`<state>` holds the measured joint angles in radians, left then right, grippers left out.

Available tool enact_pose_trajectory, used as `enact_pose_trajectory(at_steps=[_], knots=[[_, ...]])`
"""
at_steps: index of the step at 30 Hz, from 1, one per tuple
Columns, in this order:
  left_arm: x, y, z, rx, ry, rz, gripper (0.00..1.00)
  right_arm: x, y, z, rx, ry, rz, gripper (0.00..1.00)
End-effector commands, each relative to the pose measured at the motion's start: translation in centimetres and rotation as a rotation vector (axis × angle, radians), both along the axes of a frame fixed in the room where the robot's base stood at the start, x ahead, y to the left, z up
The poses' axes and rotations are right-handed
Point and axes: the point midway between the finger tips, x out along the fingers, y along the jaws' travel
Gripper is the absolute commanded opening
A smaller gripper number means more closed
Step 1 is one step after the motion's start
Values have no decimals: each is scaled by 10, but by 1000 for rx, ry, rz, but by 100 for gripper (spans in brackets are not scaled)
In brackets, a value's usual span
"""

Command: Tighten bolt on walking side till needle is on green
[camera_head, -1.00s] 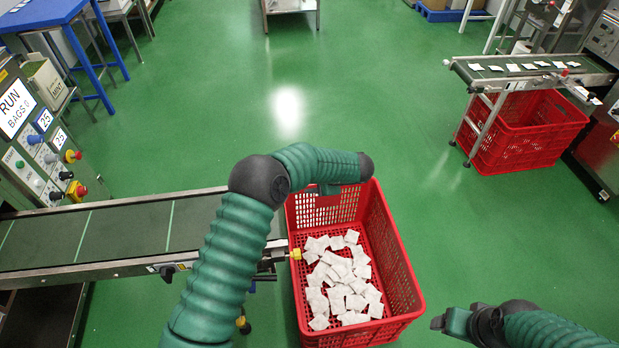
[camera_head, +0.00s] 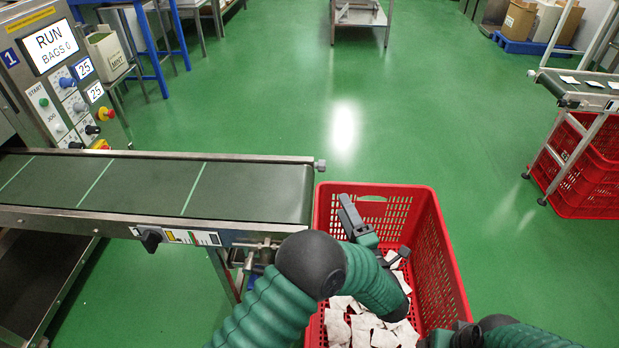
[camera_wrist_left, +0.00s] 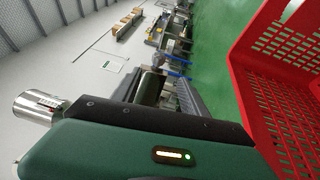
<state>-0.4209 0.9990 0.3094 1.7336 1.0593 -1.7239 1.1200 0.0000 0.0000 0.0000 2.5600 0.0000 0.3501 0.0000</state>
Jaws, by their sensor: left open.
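The green-belted conveyor (camera_head: 250,190) runs in from the left and ends beside a red crate. A coloured strip gauge (camera_head: 192,237) with a black knob (camera_head: 151,240) is on its near side rail; the needle is too small to read. A metal bolt end (camera_head: 320,164) shows at the belt's far corner. Fittings at the near corner (camera_head: 262,246) are partly hidden by my left arm. My left gripper (camera_head: 350,215) is open and empty above the crate, right of the conveyor end; its fingers show in the left wrist view (camera_wrist_left: 168,90). My right gripper (camera_head: 448,337) is partly cut off at the bottom.
The red crate (camera_head: 440,240) holds several white teabags (camera_head: 365,328). A control panel (camera_head: 60,80) reading RUN stands at left. A second conveyor (camera_head: 585,92) with red crates (camera_head: 590,175) stands at right. The green floor between is clear.

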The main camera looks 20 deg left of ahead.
Motion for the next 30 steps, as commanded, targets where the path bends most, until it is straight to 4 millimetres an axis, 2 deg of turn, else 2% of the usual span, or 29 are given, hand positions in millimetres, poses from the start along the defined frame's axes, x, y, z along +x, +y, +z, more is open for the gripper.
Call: enact_pose_trajectory(at_steps=[5,15,18,24,30], knots=[[30,20,1,1,0,7,52,0,0,-15,0,-1,0,73],[103,70,9,3,1,7,52,0,0,-50,0,0,0,73],[119,80,12,2,2,7,52,0,0,-57,0,0,0,73],[133,89,17,3,5,5,52,0,0,-61,0,0,0,73],[134,89,18,4,5,5,52,0,0,-60,0,0,0,73]])
